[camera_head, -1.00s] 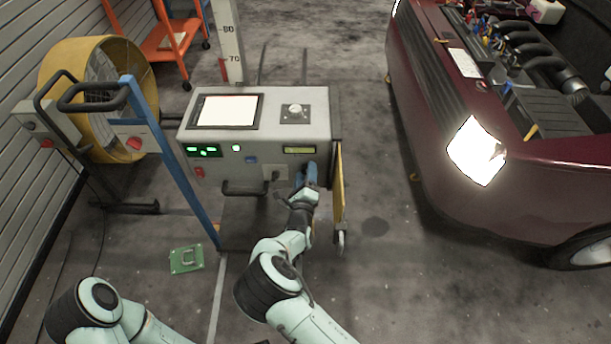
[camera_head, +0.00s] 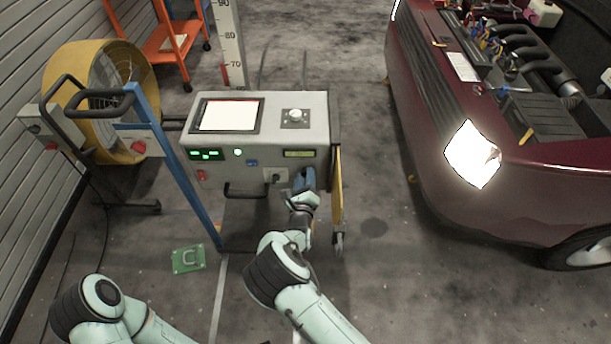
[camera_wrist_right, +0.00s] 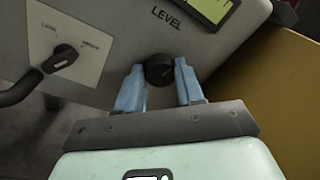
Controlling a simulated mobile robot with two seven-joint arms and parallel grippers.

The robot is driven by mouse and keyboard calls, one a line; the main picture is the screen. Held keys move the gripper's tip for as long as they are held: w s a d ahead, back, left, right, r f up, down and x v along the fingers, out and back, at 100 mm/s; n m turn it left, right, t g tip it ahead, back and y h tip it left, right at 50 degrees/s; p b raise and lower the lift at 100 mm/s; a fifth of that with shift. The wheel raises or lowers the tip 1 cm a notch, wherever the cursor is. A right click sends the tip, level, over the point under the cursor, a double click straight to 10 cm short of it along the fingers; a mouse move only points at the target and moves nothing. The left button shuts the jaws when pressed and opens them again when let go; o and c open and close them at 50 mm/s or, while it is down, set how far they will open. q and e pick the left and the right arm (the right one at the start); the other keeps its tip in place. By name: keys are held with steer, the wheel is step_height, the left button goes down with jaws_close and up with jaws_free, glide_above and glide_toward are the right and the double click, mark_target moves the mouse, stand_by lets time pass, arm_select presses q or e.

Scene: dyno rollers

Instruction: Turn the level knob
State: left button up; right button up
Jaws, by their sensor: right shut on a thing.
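The level knob (camera_wrist_right: 159,70) is a small round black knob under the printed word LEVEL and a green display (camera_wrist_right: 213,8) in the right wrist view. In the head view the console (camera_head: 318,113) is a grey box, and the display (camera_head: 299,154) is at its front right; the knob is hidden there behind my gripper. My right gripper (camera_head: 304,181) is at the console's front face. Its two blue fingers are shut on the level knob, one on each side. My left gripper is out of view; only part of its arm shows at the lower left.
Another black knob (camera_wrist_right: 63,56) on a pale plate is left of the level knob. A yellow panel (camera_head: 338,190) stands close on my gripper's right. A blue-framed cart (camera_head: 170,170) and yellow fan (camera_head: 80,85) are left, a red car (camera_head: 440,150) right. A green plate (camera_head: 187,259) lies on the floor.

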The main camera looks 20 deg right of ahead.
steer(key=shift+d+m+y+p, duration=0.1)
steer(key=shift+m+y+p, duration=0.4)
steer(key=shift+m, duration=5)
steer(key=shift+s, duration=0.1)
steer(key=o, duration=1)
steer(key=v, duration=1.3)
steer(key=shift+s+r, duration=0.15)
steer(key=shift+r, duration=0.1)
